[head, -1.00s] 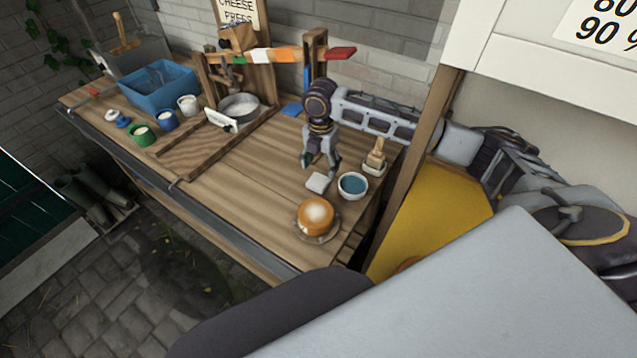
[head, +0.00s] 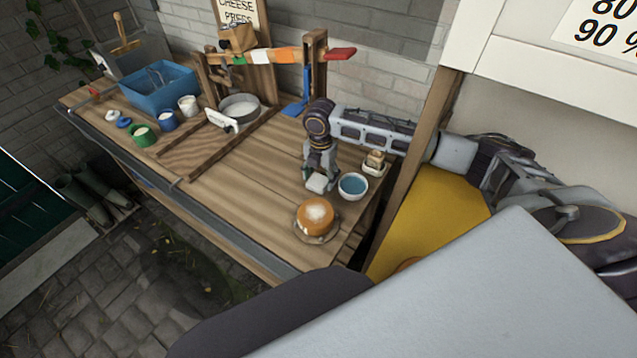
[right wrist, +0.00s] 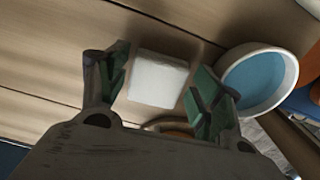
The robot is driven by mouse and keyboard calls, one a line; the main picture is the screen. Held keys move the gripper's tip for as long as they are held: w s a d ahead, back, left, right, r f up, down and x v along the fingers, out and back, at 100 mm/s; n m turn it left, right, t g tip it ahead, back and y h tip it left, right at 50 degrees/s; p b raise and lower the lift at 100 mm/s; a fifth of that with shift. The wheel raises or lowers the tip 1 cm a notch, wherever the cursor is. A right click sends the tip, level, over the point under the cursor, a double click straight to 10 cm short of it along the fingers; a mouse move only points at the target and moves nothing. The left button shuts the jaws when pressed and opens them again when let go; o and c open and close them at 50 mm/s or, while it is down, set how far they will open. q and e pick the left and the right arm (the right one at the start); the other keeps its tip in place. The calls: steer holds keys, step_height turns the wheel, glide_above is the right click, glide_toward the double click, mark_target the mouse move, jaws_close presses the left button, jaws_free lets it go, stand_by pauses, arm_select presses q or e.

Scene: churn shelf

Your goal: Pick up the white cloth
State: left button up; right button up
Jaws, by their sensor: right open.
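The white cloth (head: 318,184) is a small folded square on the wooden bench, just left of a bowl of blue liquid. It also shows in the right wrist view (right wrist: 158,79), lying flat between my fingers. My right gripper (head: 318,181) is low over the cloth, pointing down. In the right wrist view my right gripper (right wrist: 160,85) is open, with one green-padded finger on each side of the cloth. I cannot tell whether the fingers touch it. My left gripper is not in view.
The white bowl (head: 353,186) stands close to the right finger. A brush (head: 375,160) stands behind the bowl. The cheese press (head: 262,55) is at the back. The bench's middle (head: 235,185) is clear.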

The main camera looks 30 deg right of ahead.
mark_target(320, 178)
steer(key=shift+f, duration=0.25)
steer(key=shift+c, duration=0.3)
steer(key=c, duration=0.6)
steer(key=shift+o, duration=0.2)
steer(key=shift+r, duration=0.15)
step_height(320, 178, up, 10)
stand_by(0.3)
